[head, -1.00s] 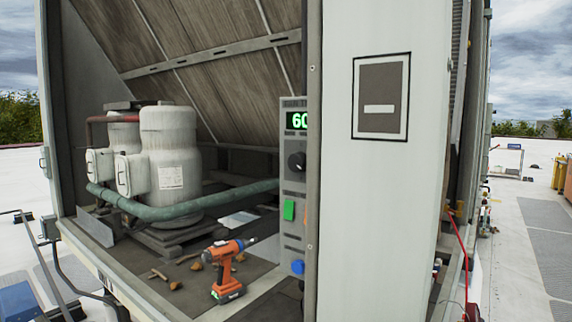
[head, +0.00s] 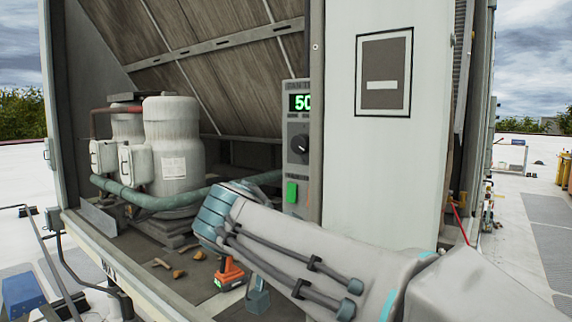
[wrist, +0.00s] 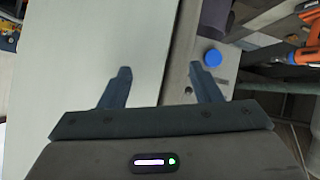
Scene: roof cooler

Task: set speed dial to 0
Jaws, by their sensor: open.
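The speed dial (head: 299,143) is a round black knob on the narrow grey control panel (head: 290,167) in the head view. Above it, a green display (head: 299,102) shows digits that look like 50, cut off at the right by the post. A green button (head: 291,192) sits below the dial. My gripper (wrist: 160,68) is open and empty in the wrist view, its two fingers apart over a pale panel. A blue button (wrist: 212,57) lies just beyond the right finger. The dial is not seen in the wrist view.
An orange drill (head: 230,274) stands on the cabinet floor, partly behind my arm. Two pale tanks (head: 173,150) and a green hose (head: 150,198) fill the left side. A white post (head: 385,170) with a framed plate borders the panel on the right.

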